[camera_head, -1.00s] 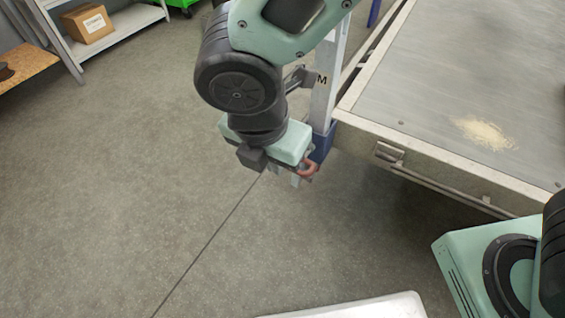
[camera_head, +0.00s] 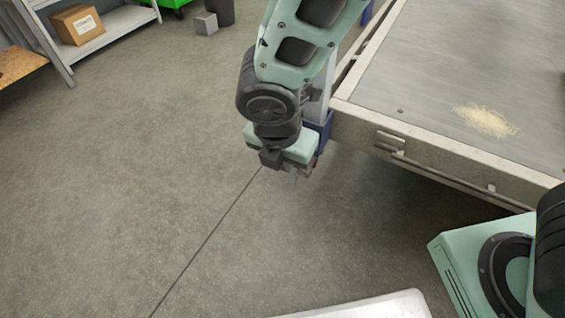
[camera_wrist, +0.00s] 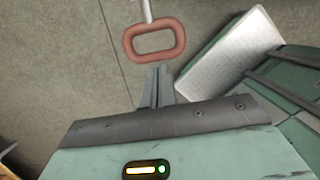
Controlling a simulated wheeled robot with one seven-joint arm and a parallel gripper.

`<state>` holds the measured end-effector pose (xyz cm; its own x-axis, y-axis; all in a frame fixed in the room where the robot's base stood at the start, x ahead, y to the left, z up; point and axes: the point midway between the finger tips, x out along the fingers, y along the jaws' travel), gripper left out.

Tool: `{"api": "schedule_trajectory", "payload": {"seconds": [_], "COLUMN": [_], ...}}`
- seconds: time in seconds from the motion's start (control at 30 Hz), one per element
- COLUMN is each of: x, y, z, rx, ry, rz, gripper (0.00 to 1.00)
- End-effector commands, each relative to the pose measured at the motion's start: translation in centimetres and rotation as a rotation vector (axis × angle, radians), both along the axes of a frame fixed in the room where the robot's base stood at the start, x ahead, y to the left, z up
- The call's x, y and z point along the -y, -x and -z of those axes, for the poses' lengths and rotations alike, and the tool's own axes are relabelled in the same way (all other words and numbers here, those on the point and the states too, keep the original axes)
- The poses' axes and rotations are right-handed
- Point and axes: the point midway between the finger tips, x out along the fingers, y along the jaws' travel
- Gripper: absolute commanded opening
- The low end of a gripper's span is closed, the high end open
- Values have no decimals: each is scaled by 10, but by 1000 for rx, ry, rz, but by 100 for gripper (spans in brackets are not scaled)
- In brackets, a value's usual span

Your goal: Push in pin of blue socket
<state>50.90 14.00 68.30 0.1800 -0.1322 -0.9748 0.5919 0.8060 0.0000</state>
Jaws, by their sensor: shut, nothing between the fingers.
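The blue socket (camera_head: 323,128) is at the trailer frame's near left corner in the head view, partly hidden behind my arm and gripper. The pin ends in a red-brown ring handle (camera_wrist: 128,42), seen in the wrist view with a short grey shaft (camera_wrist: 147,10) running out of the top edge. My gripper (camera_wrist: 158,72) is shut and empty. Its fingertips are just below the ring in the wrist view; I cannot tell if they touch it. In the head view my gripper (camera_head: 292,177) is beside the socket and hides nearly all of the ring.
The trailer bed (camera_head: 430,80) fills the right side, with a metal side rail (camera_head: 430,150). A shelf (camera_head: 120,25) with a cardboard box (camera_head: 76,25) stands at the far left. A grey block (camera_head: 205,23) is on the floor. The floor (camera_head: 130,180) left of my gripper is clear.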

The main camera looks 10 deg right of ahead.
Motion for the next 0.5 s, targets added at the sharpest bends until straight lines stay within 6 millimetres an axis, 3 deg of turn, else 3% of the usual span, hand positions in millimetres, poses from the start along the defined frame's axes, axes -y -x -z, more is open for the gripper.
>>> {"api": "schedule_trajectory", "payload": {"seconds": [0.23, 0.5], "x": [2, 22], "y": [-2, -28], "z": [-1, -2], "rx": [0, 0], "ry": [0, 2], "rz": [2, 3], "gripper": [0, 0]}}
